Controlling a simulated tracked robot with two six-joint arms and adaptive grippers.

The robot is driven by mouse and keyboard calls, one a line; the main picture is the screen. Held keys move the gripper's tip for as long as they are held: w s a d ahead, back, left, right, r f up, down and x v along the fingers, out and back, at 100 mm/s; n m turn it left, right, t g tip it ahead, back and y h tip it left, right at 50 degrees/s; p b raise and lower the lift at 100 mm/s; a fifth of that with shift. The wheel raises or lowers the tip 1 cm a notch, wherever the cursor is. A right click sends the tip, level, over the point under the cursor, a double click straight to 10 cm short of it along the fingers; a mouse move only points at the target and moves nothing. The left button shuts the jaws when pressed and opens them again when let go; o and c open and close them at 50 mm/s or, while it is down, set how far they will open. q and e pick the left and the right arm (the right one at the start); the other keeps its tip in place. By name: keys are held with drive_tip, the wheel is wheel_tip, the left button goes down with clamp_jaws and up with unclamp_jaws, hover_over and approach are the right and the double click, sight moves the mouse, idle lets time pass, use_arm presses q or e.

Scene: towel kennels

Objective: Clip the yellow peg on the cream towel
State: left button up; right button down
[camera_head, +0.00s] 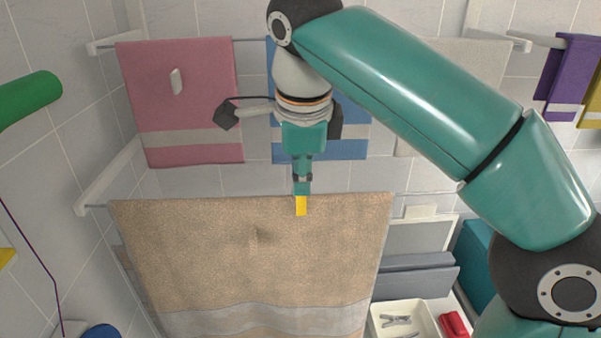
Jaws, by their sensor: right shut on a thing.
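The yellow peg (301,206) is held upright in the tips of my right gripper (302,190), which is shut on it and points down. The peg overlaps the top edge of the large beige-tan towel (200,245) on the front rail. I cannot tell whether its jaws are around that edge or in front of it. A paler, cream-grey towel (472,62) hangs on the back rail, partly hidden behind my right arm. My left gripper is not in view.
A pink towel (195,110) with a white peg (177,82) and a blue towel (350,150) hang behind. A white tray (375,325) with grey pegs and a red object (453,325) are below right. A green cylinder (30,100) is at left.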

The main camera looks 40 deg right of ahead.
idle(0.3)
drive_tip(key=c, duration=0.5)
unclamp_jaws()
wheel_tip(320, 180, up, 5)
drive_tip(key=p, duration=0.5)
drive_tip(key=shift+r, duration=0.2)
drive_tip(key=shift+r+p, duration=0.65)
drive_tip(key=shift+r, duration=0.65)
